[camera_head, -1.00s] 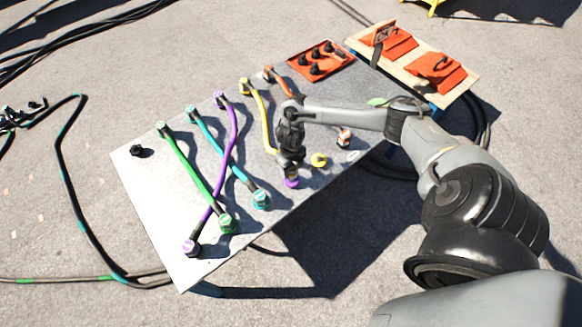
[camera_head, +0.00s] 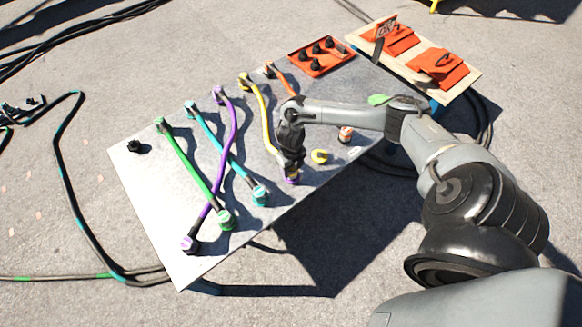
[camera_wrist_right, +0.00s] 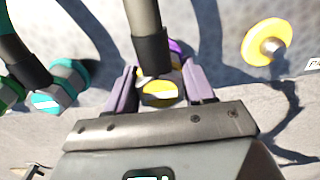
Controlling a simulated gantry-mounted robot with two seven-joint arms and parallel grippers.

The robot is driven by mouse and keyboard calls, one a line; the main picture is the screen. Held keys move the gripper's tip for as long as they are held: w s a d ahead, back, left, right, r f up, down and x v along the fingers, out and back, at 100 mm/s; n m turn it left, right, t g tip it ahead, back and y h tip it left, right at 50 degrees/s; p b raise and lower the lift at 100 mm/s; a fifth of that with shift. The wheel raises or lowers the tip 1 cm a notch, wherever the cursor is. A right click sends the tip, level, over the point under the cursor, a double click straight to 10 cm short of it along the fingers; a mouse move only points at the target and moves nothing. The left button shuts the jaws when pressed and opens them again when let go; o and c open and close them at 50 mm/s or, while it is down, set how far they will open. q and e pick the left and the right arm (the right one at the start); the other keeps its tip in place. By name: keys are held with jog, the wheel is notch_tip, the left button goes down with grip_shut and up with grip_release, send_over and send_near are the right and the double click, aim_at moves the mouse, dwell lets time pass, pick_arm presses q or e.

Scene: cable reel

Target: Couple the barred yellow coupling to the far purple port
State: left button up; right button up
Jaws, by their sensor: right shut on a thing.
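My right gripper (camera_head: 290,165) is shut on the yellow coupling near the table's front edge. In the right wrist view the coupling (camera_wrist_right: 160,92), yellow with a white bar, sits between the fingers of my gripper (camera_wrist_right: 160,86), with its dark cable rising from it. The purple port (camera_head: 292,181) shows just under the gripper; a purple edge (camera_wrist_right: 177,47) shows right behind the coupling in the wrist view. Whether the coupling is seated on it or just above is hidden. The yellow cable (camera_head: 265,112) runs back to the far table edge. My left gripper is not in view.
A bare yellow port (camera_head: 319,156) and an orange-and-white fitting (camera_head: 345,134) lie right of the gripper. Teal (camera_head: 260,196), green (camera_head: 225,220) and purple (camera_head: 190,243) cable ends stand to the left. An orange tray (camera_head: 322,62) sits at the back.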

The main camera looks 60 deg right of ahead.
jog(key=shift+f+b, duration=0.35)
jog(key=shift+f, duration=0.1)
jog(key=o, duration=1.2)
jog(key=shift+o, duration=0.2)
